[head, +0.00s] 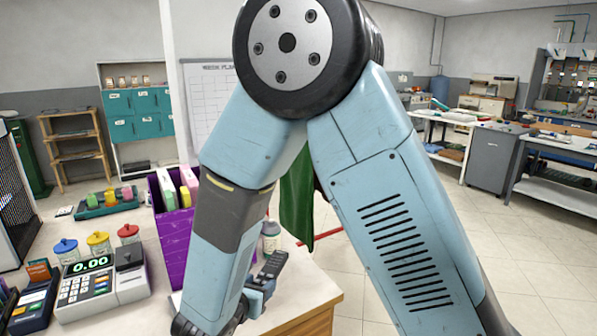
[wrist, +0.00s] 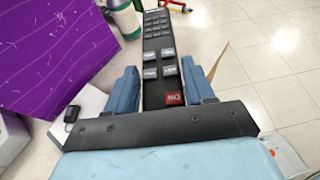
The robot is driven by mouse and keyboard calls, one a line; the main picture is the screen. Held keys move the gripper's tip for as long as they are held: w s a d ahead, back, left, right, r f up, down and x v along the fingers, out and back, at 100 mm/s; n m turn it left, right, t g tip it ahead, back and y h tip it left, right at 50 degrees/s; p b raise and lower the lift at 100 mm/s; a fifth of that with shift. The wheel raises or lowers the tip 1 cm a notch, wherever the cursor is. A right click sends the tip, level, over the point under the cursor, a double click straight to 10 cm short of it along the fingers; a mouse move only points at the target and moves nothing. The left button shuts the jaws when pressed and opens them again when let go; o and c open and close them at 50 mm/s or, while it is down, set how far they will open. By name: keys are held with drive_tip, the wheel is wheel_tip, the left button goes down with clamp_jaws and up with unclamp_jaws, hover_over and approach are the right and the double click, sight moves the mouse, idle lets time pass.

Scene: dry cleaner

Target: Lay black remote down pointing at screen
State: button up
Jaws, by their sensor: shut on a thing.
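The black remote (wrist: 158,50) is long, with rows of grey buttons and a red button at its near end. My gripper (wrist: 162,88) is shut on it, with one blue-grey finger on each side near the red button. The remote's far end points away from my wrist. In the head view the remote (head: 271,264) shows at the counter's right end, beside my gripper (head: 262,285). I cannot tell whether it touches the counter. I see no clear screen; a cash register (head: 88,282) with a small green "0.00" display stands at the left.
A purple box (head: 172,232) holding coloured items stands left of my gripper. A grey-white bottle (head: 271,236) is just behind the remote. Several lidded jars and a card terminal (head: 35,300) fill the counter's left. Bare counter (head: 300,297) shows at the right edge, with floor beyond.

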sight(282, 257)
drive_tip(key=w+d, duration=0.1)
drive_tip(key=w, duration=0.2)
drive_tip(key=w+d, duration=0.2)
drive_tip(key=w, duration=0.1)
drive_tip(key=w+d, duration=0.1)
drive_tip(key=w, duration=0.2)
drive_tip(key=shift+w+d, duration=0.3)
drive_tip(key=shift+w, duration=0.05)
drive_tip(key=w+d, duration=0.9)
drive_tip(key=d, duration=0.4)
drive_tip(key=w+d, duration=0.9)
drive_tip(key=d, duration=0.5)
drive_tip(key=shift+w+r, duration=0.2)
drive_tip(key=shift+w, duration=0.2)
